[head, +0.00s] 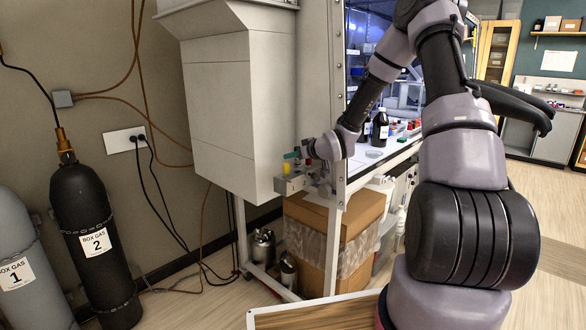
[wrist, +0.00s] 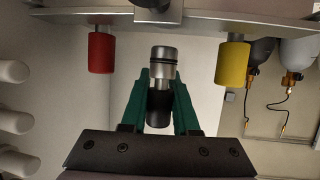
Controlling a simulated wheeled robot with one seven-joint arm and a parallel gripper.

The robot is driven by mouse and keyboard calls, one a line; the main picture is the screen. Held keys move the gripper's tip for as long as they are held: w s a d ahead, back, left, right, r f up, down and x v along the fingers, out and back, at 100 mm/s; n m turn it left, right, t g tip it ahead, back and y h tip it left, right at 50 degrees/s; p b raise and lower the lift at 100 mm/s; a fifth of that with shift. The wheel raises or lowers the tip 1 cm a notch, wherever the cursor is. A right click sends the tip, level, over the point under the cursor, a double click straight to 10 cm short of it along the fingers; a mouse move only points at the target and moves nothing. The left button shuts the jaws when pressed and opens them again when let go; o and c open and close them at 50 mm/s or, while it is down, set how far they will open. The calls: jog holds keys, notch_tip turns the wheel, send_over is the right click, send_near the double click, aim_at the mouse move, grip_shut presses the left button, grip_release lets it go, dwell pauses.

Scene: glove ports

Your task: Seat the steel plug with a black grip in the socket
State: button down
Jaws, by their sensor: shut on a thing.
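The steel plug (wrist: 163,65) with its black grip (wrist: 159,108) is held between the green fingers of my gripper (wrist: 160,84) in the wrist view. Its steel end, with dark rings, points up in the picture, toward a metal bar (wrist: 203,18). A dark and steel fitting (wrist: 152,9) at the middle of the bar, cut off by the frame's top edge, may be the socket. A gap shows between plug and fitting in the picture. In the head view my gripper (head: 297,154) is beside the cabinet's near post; the plug cannot be made out there.
A red cap (wrist: 101,53) and a yellow cap (wrist: 233,64) hang from the bar on either side of the plug. In the head view a metal fixture (head: 291,184) sits below my gripper. A cardboard box (head: 318,212) and gas cylinders (head: 92,240) stand lower down.

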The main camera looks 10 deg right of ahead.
aim_at(299, 166)
jog(key=shift+f, duration=2.05)
jog(key=shift+f, duration=0.15)
jog(key=shift+f, duration=0.1)
jog(key=c, duration=0.7)
grip_release()
jog(key=shift+o, duration=0.2)
jog(key=shift+d, duration=0.1)
